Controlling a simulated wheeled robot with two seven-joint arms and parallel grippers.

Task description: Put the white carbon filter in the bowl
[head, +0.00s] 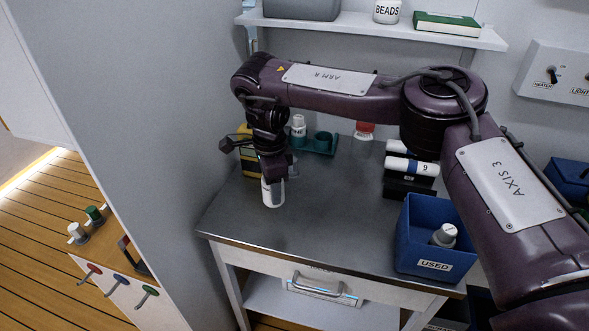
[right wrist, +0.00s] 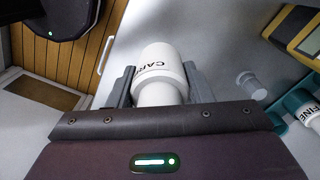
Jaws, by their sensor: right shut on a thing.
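My right gripper (head: 271,178) is shut on the white carbon filter (head: 273,193), holding it upright over the front left of the grey worktop. Whether its base touches the worktop cannot be told. In the right wrist view, the filter (right wrist: 160,72) shows the letters "CAR" between the two grey fingers (right wrist: 157,88). A clear, round vessel (right wrist: 251,85), possibly the bowl, stands to the right of the filter, apart from it. In the head view it is mostly hidden behind my wrist. My left gripper is not in view.
A teal holder (head: 323,143) with a white "FINE" filter (head: 298,127) stands behind, near a yellow device (head: 246,155). A black rack (head: 408,187) and blue "USED" bin (head: 429,218) stand right. The worktop's front middle (head: 310,225) is clear. A wall closes the left.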

